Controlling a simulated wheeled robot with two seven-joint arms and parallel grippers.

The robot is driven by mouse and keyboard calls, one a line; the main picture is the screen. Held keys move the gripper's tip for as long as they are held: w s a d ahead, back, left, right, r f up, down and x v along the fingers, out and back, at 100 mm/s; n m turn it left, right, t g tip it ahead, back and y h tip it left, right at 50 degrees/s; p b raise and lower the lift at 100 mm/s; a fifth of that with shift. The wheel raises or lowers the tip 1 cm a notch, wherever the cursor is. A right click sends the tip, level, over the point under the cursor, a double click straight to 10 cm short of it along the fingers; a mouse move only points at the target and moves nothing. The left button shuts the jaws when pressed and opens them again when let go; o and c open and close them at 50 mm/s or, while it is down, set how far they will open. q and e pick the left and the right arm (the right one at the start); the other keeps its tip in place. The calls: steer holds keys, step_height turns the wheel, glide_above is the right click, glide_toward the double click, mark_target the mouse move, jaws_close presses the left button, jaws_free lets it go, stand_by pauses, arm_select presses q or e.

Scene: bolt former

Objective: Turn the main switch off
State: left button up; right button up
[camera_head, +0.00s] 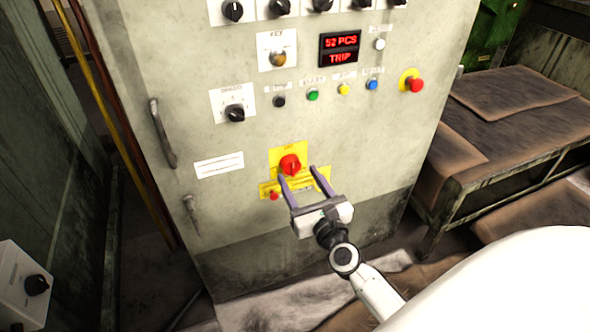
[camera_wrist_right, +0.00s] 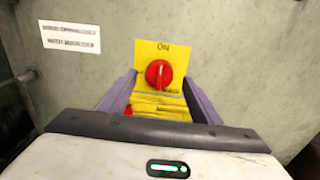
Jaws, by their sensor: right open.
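The main switch is a red rotary knob (camera_head: 290,165) on a yellow plate (camera_head: 275,151), low on the front of a grey control cabinet. In the right wrist view the knob (camera_wrist_right: 159,74) sits below the word ON, and its grip ridge looks about upright. My right gripper (camera_head: 301,175) is open and empty, with its two purple fingers pointing at the cabinet just below the knob. In the wrist view the fingers stand to the left and right, with the knob between and beyond their tips. Whether they touch the panel cannot be told. My left gripper is not in view.
The cabinet (camera_head: 180,60) also carries a display (camera_head: 339,48) reading 52 PCS TRIP, a red emergency button (camera_head: 411,81), several small buttons and a black selector (camera_head: 235,112). Door handles (camera_head: 162,132) stick out at its left. A bench (camera_head: 500,150) stands at the right.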

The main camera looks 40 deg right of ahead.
mark_target(294, 168)
steer(key=shift+x, duration=1.8)
steer(key=c, duration=1)
steer(key=shift+c, duration=0.2)
